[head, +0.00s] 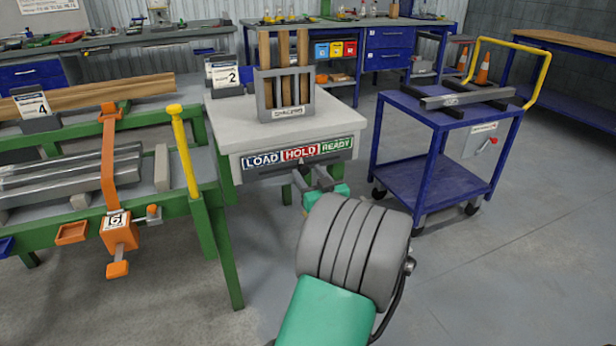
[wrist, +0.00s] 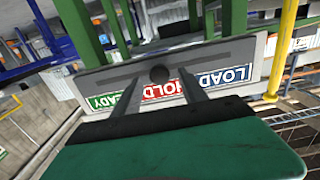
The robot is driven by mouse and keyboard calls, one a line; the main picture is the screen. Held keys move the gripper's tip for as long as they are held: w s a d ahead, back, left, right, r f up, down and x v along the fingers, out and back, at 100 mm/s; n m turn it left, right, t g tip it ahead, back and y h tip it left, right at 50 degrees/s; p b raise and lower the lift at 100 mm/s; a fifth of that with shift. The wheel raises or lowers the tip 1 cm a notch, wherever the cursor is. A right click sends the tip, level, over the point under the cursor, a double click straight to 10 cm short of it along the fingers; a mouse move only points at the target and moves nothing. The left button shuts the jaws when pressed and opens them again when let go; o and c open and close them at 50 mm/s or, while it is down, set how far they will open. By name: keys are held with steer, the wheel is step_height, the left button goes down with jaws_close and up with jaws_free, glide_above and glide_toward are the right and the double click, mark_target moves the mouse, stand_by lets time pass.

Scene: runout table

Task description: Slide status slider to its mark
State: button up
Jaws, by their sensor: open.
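The status slider is a dark round knob (wrist: 159,74) in a slot below the label strip (head: 300,153) on the front of the white-topped table. The strip reads LOAD in blue, HOLD in red and READY in green. A small dark pointer (head: 301,160) shows at HOLD in the head view. My gripper (head: 311,176) is open in front of the strip, below HOLD. In the wrist view, the knob appears between the two fingertips of my gripper (wrist: 157,84), with the labels upside down. I cannot tell whether either finger touches it.
A rack (head: 284,95) with wooden boards stands on the white table (head: 235,115). A green bench (head: 100,215) with metal bars, an orange clamp and a yellow post is on the left. A blue cart (head: 440,180) stands on the right. Floor at the lower right is clear.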

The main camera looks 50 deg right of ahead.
steer(key=shift+w+d, duration=0.2)
steer(key=shift+w, duration=0.2)
steer(key=shift+c, duration=0.2)
jaws_close()
stand_by(1.0)
